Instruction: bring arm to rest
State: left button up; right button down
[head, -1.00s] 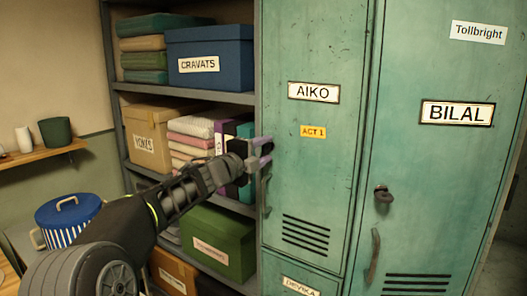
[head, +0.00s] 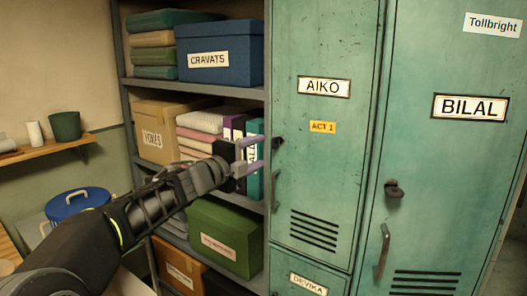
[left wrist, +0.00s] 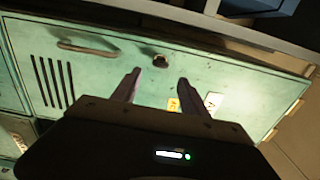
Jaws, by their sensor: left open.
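My left gripper (head: 250,155) is in front of the shelf unit, just left of the locker door labelled AIKO (head: 325,140). Its two fingers are apart, with nothing between them. In the left wrist view the open fingers (left wrist: 158,85) point toward the green locker door (left wrist: 105,70), whose handle (left wrist: 88,47) and lock knob (left wrist: 160,60) show. I cannot tell how far the fingertips are from the door. My right gripper is in neither view.
The shelf unit (head: 190,88) holds a blue CRAVATS box (head: 220,60), a tan box (head: 155,130), folded cloths, binders and a green box (head: 225,236). The BILAL locker (head: 450,170) stands at right. A blue-lidded pot (head: 77,203) is at lower left.

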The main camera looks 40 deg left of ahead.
pick_arm(q)
jog(key=shift+s, duration=0.1)
dwell(0.5)
